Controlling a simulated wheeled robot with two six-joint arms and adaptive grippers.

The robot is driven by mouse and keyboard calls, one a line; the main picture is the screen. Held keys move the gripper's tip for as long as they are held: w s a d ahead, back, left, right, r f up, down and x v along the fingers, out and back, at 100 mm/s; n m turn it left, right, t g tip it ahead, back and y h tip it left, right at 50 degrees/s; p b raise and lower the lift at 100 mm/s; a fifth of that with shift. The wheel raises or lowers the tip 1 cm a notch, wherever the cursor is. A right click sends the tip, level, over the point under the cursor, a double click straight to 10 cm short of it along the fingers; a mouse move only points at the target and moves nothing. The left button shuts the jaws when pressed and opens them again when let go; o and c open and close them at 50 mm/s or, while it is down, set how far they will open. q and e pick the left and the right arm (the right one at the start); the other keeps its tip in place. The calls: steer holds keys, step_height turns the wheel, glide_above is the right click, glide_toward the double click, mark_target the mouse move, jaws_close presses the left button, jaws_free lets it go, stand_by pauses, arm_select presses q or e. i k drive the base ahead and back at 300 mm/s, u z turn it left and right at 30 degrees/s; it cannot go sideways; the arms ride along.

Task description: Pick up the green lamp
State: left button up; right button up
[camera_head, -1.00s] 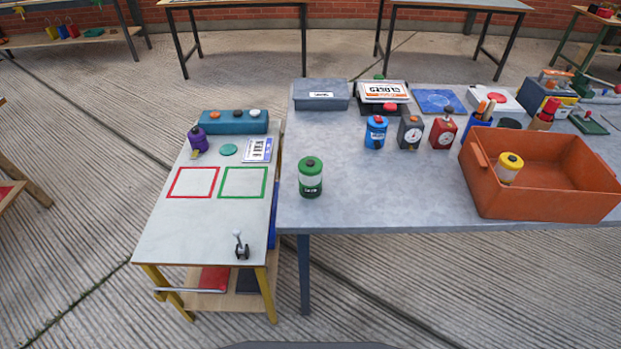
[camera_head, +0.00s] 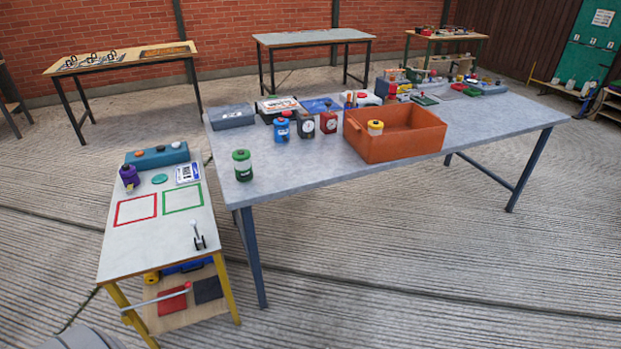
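The green lamp (camera_head: 242,165), a small cylinder with a green top, a pale band and a green base, stands upright near the front left corner of the large grey table (camera_head: 290,176). Nothing touches it. Neither of my grippers shows in the head view.
A low side table (camera_head: 150,244) with red and green outlined squares stands left of the grey table. An orange bin (camera_head: 408,143) with a yellow-topped cylinder (camera_head: 375,128) is right of the lamp. A blue canister (camera_head: 282,130) and two timers stand behind. Floor in front is clear.

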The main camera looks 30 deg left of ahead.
mark_target(243, 168)
steer(key=z, duration=0.4)
steer(key=i, duration=2.15)
steer(key=u, duration=1.05)
steer(key=i, duration=0.8)
steer(key=u, duration=0.85)
